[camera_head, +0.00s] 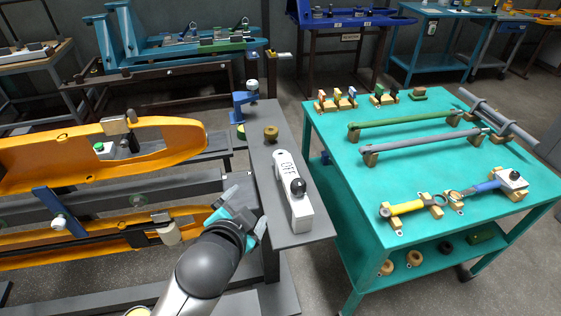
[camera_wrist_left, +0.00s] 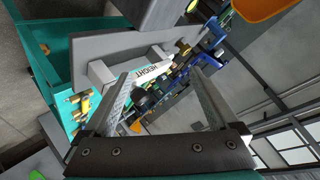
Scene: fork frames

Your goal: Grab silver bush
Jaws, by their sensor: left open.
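My left gripper (camera_head: 243,212) is open beside the left edge of the narrow grey bench (camera_head: 262,178). In the left wrist view its two fingers (camera_wrist_left: 160,73) are spread apart, with nothing seen held between them. I cannot clearly pick out the silver bush. A small greyish cylinder (camera_head: 252,85) sits on top of the blue stand (camera_head: 243,103) at the bench's far end, beyond my left gripper; it is too small to tell if it is the bush. A brass-coloured bush (camera_head: 271,133) stands on the bench. My right gripper is out of view.
A white lever box (camera_head: 293,190) with a black knob stands on the bench close to my left gripper. The orange hull-like part (camera_head: 170,150) is at left. The teal table (camera_head: 420,165) at right carries rods and tools; several rings lie on its lower shelf.

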